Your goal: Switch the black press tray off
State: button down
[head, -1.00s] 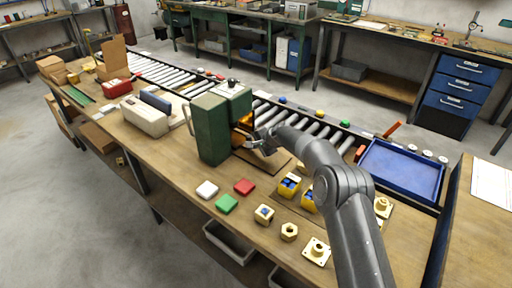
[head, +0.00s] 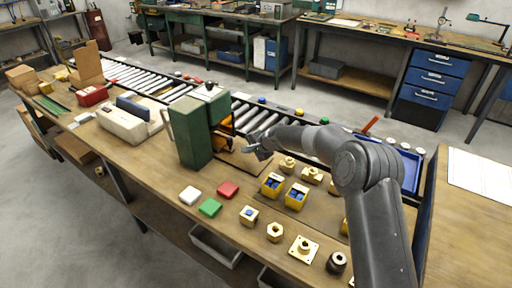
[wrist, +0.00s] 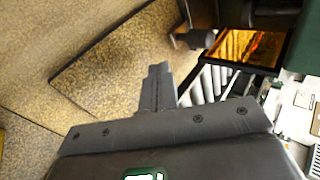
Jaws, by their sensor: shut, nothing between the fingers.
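The green press (head: 190,132) stands on the workbench in the middle of the head view, with a glowing orange opening on its right side. In the wrist view, the opening is an orange-lit window in a black frame (wrist: 249,47) at the upper right. A short dark cylindrical part (wrist: 194,39) sticks out left of it. My gripper (head: 257,149) is shut and empty, just right of the press and apart from it. In the wrist view my closed fingers (wrist: 158,77) point towards the cylindrical part, with a gap between. I cannot tell which part is the tray's switch.
A thin brown board (wrist: 115,75) lies on the bench below my gripper. White, green and red blocks (head: 210,207) lie in front of the press, and several brass parts (head: 275,232) to the right. A roller conveyor (head: 128,77) runs behind. A blue tray (head: 411,174) is partly hidden by my arm.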

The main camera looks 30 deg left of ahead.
jog(key=v, duration=0.5)
jog(key=shift+s+d+r, duration=0.1)
jog(key=shift+d+r, duration=0.1)
jog(key=shift+d, duration=0.1)
jog(key=s+d+r+n+t+h, duration=0.1)
jog(key=s+d+r, duration=0.1)
jog(key=d+r, duration=0.65)
jog(key=s+d+r+n+t+h, duration=0.15)
jog(key=d+r, duration=0.35)
jog(key=d, duration=0.7)
jog(key=s+d+r+t+h, duration=0.1)
jog(key=s+d+r+h, duration=0.1)
jog(key=d+r, duration=0.6)
jog(key=s+d+r+h, duration=0.1)
jog(key=s+d, duration=0.5)
jog(key=d, duration=0.4)
jog(key=s+d+r+h, duration=0.1)
jog(key=s+d+h, duration=0.1)
jog(key=s+d, duration=0.55)
jog(key=s+d+f+h, duration=0.1)
jog(key=s+d+f, duration=0.2)
jog(key=s+d, duration=0.9)
jog(key=shift+d+m+t+h, duration=0.35)
jog(key=shift+d, duration=0.1)
